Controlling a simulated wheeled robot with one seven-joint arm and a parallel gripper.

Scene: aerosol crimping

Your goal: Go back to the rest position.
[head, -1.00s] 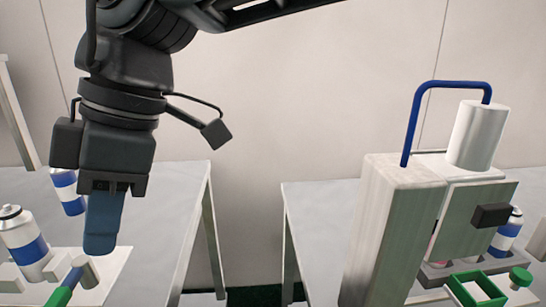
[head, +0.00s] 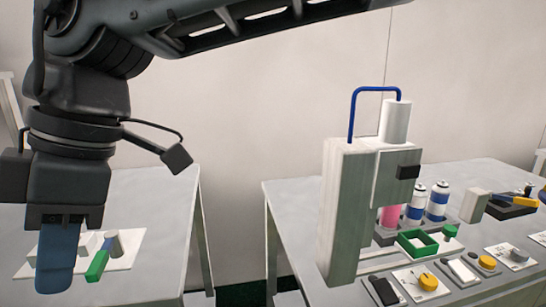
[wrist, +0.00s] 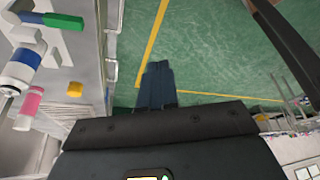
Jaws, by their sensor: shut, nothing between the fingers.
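My gripper (head: 56,262) points down at the left of the head view, over or in front of the left table. Its blue fingers are together with nothing between them. In the wrist view the shut fingers (wrist: 157,88) stand against the green floor (wrist: 215,45). Nothing is held. The head view does not show how high the fingertips are above the left table.
The left table (head: 150,195) bears a white plate (head: 124,258) with a green-handled tool (head: 98,262). The right table (head: 285,200) bears the crimping machine (head: 343,205), white-and-blue cans (head: 437,200), a pink can (head: 391,217) and a green frame (head: 416,243). A gap separates the tables.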

